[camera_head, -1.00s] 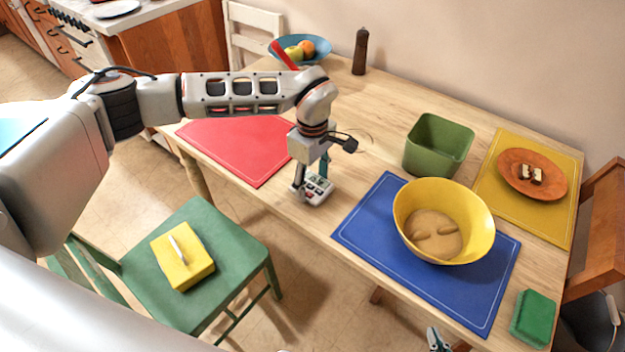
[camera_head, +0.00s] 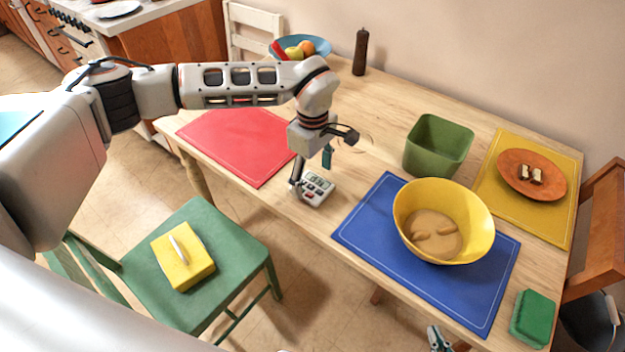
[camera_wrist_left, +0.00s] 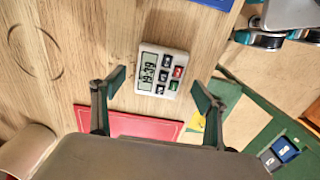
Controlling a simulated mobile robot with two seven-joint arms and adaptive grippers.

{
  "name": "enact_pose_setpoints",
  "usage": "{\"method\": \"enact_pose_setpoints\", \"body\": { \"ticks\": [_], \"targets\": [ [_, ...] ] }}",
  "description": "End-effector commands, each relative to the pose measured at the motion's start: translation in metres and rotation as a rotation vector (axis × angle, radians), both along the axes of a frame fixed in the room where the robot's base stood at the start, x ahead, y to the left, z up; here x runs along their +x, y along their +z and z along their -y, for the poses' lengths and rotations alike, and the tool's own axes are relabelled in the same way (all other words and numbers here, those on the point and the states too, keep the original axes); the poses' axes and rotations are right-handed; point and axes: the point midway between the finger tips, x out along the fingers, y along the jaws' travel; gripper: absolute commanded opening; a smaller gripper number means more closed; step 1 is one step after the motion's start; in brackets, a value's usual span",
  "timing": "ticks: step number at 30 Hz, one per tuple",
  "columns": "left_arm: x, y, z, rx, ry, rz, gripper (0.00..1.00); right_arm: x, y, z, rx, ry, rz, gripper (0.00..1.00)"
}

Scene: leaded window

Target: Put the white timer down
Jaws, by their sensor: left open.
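The white timer (camera_head: 317,189) lies face up on the wooden table near its front edge, between the red mat and the blue mat. In the left wrist view the timer (camera_wrist_left: 162,72) shows its lit display and several buttons. My left gripper (camera_head: 311,176) is open just above it. In the left wrist view its two fingers (camera_wrist_left: 158,90) stand apart on either side of the timer, with gaps between. My right gripper (camera_head: 437,338) shows only partly at the bottom edge, away from the timer; its jaw state is unclear.
The red mat (camera_head: 238,145) lies left of the timer. The blue mat (camera_head: 375,225) with a yellow bowl (camera_head: 470,215) lies right. A green bin (camera_head: 437,150) and pepper mill (camera_head: 360,52) stand farther back.

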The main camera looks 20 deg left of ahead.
Motion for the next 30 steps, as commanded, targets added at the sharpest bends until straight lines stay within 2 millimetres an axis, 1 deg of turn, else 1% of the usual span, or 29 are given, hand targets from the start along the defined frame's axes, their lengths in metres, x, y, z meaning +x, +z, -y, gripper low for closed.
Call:
{"method": "enact_pose_setpoints", "body": {
  "ticks": [1, 6, 9, 12, 15, 18, 30],
  "targets": [
    [0.002, 0.013, 0.0, 0.0, -0.001, 0.006, 0.73, 0.0, 0.002, 0.0, 0.001, 0.0, 0.002, 0.0],
    [0.001, 0.049, 0.0, 0.0, -0.001, 0.005, 0.73, 0.001, 0.004, -0.001, 0.004, -0.001, 0.002, 0.0],
    [0.001, 0.068, 0.0, 0.0, -0.001, 0.005, 0.73, 0.0, 0.004, -0.001, 0.006, 0.0, 0.001, 0.0],
    [0.001, 0.083, 0.0, 0.001, 0.0, 0.004, 0.73, -0.001, 0.004, -0.002, 0.007, 0.001, 0.0, 0.0],
    [0.001, 0.093, 0.0, 0.0, 0.0, 0.002, 0.73, -0.001, 0.003, -0.002, 0.007, 0.0, -0.002, 0.0],
    [0.0, 0.098, 0.0, 0.002, 0.0, 0.002, 0.73, -0.002, 0.002, -0.002, 0.008, 0.0, -0.005, 0.0],
    [0.0, 0.1, 0.0, 0.0, 0.0, 0.0, 0.73, -0.003, 0.002, -0.002, 0.007, 0.0, -0.007, 0.0]
  ]
}}
